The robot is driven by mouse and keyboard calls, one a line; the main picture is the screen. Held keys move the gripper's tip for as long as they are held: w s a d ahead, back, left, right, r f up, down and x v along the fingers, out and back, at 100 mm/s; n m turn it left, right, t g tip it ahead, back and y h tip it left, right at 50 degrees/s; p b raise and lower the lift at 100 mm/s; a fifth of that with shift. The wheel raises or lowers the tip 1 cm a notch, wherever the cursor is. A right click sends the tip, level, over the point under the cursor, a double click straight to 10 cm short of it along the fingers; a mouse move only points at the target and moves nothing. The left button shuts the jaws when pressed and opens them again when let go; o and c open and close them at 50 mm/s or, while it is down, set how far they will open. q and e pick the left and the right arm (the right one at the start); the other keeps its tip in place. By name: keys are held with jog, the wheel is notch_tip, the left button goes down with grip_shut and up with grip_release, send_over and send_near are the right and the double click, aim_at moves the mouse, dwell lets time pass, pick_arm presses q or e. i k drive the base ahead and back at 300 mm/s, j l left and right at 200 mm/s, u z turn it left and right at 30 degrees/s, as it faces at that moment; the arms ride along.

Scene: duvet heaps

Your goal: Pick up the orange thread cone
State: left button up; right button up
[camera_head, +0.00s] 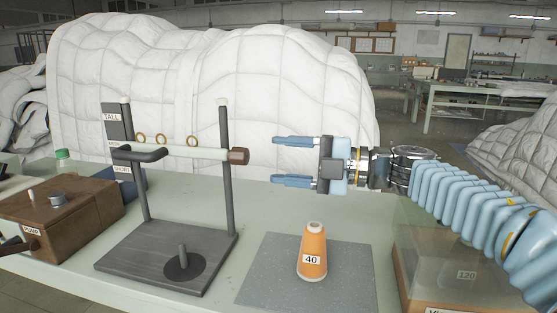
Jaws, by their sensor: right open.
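The orange thread cone (313,253) stands upright on a grey mat (262,277) at the front middle of the table. It has a pale tip and a white label reading 40. My right gripper (278,161) comes in from the right. It is open and empty, with two blue fingers pointing left, above and behind the cone and apart from it. My left gripper does not show.
A dark stand (230,190) with two posts, a crossbar and rings is left of the cone. A wooden box (70,222) sits at far left. A clear case (440,265) is at right, under my right arm. White quilted heaps (280,80) rise behind the table.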

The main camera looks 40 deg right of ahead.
aim_at(312, 267)
jog(key=k+j, duration=0.75)
jog(key=j, duration=0.2)
